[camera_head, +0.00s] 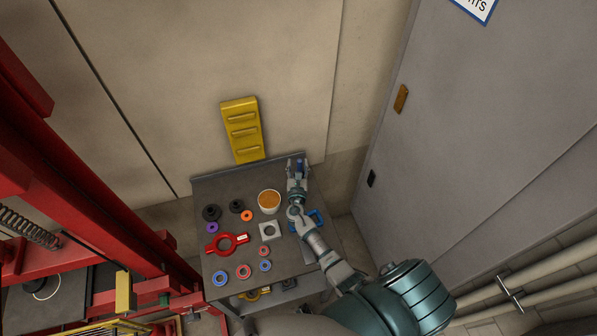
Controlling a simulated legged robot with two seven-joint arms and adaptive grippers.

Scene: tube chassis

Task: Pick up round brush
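My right gripper (298,162) is over the back right part of the dark table, near its back edge. Its two fingers stand apart. A small blue thing (299,166) shows between or below the fingers; it may be the round brush, but it is too small and too covered to be sure. I cannot tell whether the fingers touch it. My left gripper is not in view.
The table (235,185) holds a white cup with an orange-brown top (269,201), a red ring tool (227,243), a grey square block (270,231), a blue-framed item (316,220) beside my forearm, and several small rings. A yellow stepped piece (243,130) stands behind.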

